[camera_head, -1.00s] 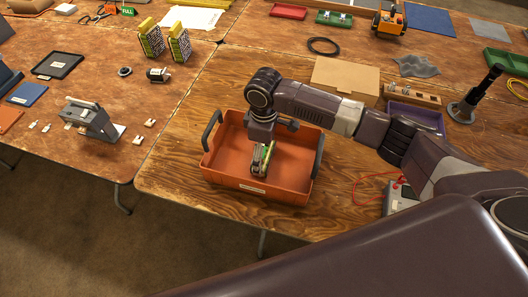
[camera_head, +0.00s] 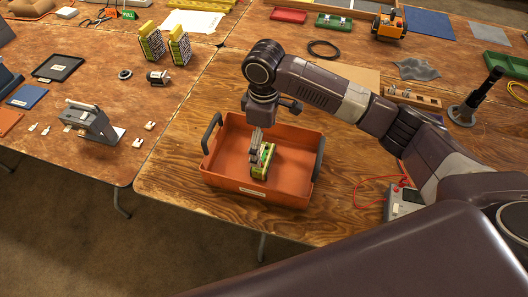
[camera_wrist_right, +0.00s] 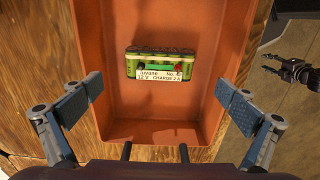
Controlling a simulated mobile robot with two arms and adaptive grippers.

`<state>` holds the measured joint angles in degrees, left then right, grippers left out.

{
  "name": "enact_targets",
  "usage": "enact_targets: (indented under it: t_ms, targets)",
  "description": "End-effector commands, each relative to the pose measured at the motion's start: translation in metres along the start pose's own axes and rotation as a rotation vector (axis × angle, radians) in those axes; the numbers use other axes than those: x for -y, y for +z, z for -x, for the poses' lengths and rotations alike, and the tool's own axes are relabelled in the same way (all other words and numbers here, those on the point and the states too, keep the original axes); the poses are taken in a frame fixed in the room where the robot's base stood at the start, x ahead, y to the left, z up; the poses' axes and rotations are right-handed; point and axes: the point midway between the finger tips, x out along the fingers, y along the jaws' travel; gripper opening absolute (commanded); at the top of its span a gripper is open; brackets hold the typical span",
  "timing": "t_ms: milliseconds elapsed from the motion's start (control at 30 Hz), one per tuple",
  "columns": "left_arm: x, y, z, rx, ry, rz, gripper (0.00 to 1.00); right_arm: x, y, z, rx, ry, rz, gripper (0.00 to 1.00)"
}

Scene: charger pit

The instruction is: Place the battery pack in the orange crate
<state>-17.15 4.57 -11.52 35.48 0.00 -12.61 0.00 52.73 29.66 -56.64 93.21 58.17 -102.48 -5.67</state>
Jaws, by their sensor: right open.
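The battery pack (camera_head: 264,165), a block of green cells with a white label, rests inside the orange crate (camera_head: 232,184). In the right wrist view the pack (camera_wrist_right: 158,64) sits on the bare floor of the crate (camera_wrist_right: 160,131), apart from the walls. My right gripper (camera_head: 257,145) is above the crate, beside and over the pack in the head view. In the right wrist view its two fingers (camera_wrist_right: 165,108) are wide apart with nothing between them. A dark jointed part (camera_wrist_right: 285,68) at the right edge of that view looks like my left gripper; its jaws are too small to judge.
The crate's raised dark handles (camera_head: 211,133) flank the gripper. A meter with red leads (camera_head: 402,203) lies right of the crate. Two yellow-black packs (camera_head: 151,42) stand on the left table. Bare wood (camera_head: 172,170) is free left of the crate.

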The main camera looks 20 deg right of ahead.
Motion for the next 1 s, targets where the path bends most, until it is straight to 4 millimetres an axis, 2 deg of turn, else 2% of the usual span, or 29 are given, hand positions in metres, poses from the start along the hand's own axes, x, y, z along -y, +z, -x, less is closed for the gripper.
enact_targets:
  t_ms: [100,300,1000]
  targets:
    - [0.000,0.000,-0.003,0.000,0.000,0.001,0.39,-0.001,-0.001,0.023,-0.002,0.002,-0.001,1.00]
    - [0.000,0.001,-0.004,0.000,0.000,0.001,0.39,0.000,0.000,0.044,0.000,0.000,-0.001,1.00]
    - [0.000,0.000,-0.004,0.000,0.000,0.002,0.39,0.000,0.000,0.048,0.001,-0.001,-0.001,1.00]
